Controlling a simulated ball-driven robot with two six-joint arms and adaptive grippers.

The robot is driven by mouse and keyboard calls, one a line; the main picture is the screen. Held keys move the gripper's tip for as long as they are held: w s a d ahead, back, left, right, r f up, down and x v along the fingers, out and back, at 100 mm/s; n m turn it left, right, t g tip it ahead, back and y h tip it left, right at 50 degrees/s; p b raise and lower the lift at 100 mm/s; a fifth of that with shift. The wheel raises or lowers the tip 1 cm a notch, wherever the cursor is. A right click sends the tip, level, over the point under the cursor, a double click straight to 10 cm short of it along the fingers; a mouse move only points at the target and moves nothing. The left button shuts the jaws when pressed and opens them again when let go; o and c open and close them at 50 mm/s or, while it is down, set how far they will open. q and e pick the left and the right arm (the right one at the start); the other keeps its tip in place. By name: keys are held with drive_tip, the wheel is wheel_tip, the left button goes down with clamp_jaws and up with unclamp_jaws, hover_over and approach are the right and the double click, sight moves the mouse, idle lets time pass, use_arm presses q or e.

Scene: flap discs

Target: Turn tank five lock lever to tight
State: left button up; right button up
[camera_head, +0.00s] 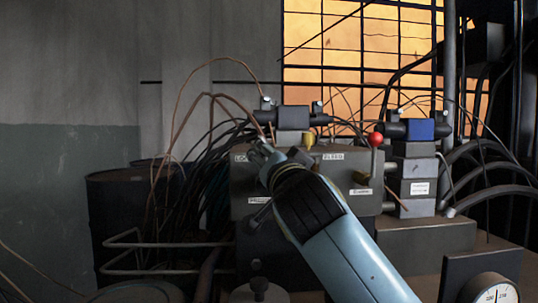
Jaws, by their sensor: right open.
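A dark grey valve block (340,185) stands in the middle of the head view. A label at its upper left, beginning "LO" (239,157), is partly hidden behind my right gripper (262,150). The gripper is open, with its fingers small and dim at the block's upper left; I cannot tell whether they touch anything. My right arm comes in from the lower right and covers much of the block. I cannot clearly make out a lock lever beside that label. A dark handle (260,211) shows on the block's front, left of my arm. My left gripper is not in view.
A lever with a red ball knob (376,139) stands up right of my arm, near a "BLEED" label (333,156). A yellow knob (308,140) sits on top. A gauge (495,292) is at the lower right. Pipes, cables and a dark drum (112,215) crowd the left.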

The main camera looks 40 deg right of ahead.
drive_tip(key=v, duration=0.7)
drive_tip(key=shift+s, duration=0.2)
drive_tip(key=shift+a+f, duration=0.1)
drive_tip(key=shift+a, duration=0.05)
